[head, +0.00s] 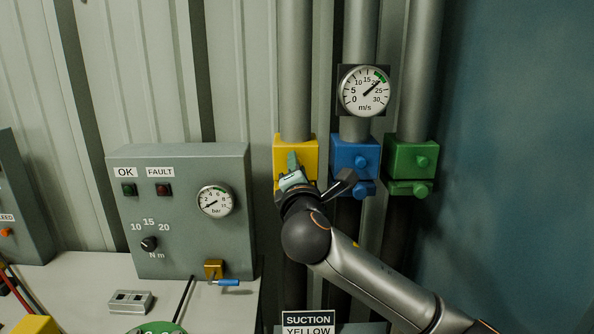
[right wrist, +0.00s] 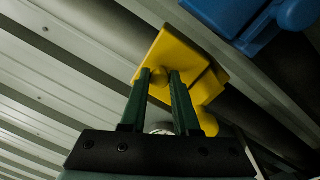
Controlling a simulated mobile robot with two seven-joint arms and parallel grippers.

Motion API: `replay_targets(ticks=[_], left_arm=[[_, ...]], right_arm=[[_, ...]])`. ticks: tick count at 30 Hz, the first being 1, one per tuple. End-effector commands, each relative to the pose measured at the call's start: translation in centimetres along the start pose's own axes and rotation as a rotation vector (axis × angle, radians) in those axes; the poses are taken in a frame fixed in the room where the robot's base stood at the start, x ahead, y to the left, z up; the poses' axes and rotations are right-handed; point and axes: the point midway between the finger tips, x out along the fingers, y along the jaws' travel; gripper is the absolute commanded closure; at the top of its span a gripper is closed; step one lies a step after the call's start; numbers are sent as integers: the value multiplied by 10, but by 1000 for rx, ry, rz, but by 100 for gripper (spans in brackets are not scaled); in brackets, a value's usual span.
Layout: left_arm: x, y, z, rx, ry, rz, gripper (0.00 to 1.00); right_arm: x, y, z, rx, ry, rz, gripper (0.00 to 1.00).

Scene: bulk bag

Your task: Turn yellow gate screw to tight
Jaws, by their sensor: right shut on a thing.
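The yellow gate (head: 282,148) is a block on the left pipe in the head view. It also shows in the right wrist view (right wrist: 182,52). My right gripper (head: 293,165) reaches up to its front face. The gripper hides the screw and much of the gate's lower part in the head view. I cannot tell how tight the screw is. My left gripper is not in view.
The blue gate (head: 350,153) and green gate (head: 405,155) stand close to the right, each with knobs. A round m/s gauge (head: 364,91) hangs above the blue gate. A grey control box (head: 180,235) with lamps, a dial and a bar gauge is at the left.

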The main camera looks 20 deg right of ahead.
Motion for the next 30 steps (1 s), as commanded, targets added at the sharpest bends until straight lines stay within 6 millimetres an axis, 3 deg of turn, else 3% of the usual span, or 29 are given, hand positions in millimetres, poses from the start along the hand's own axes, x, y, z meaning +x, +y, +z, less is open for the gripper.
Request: replay_targets(ticks=[18,30], left_arm=[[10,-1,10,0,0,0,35],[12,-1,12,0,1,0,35]], right_arm=[[0,-2,-2,542,-38,2,100],[0,-1,-2,705,-50,6,100]])
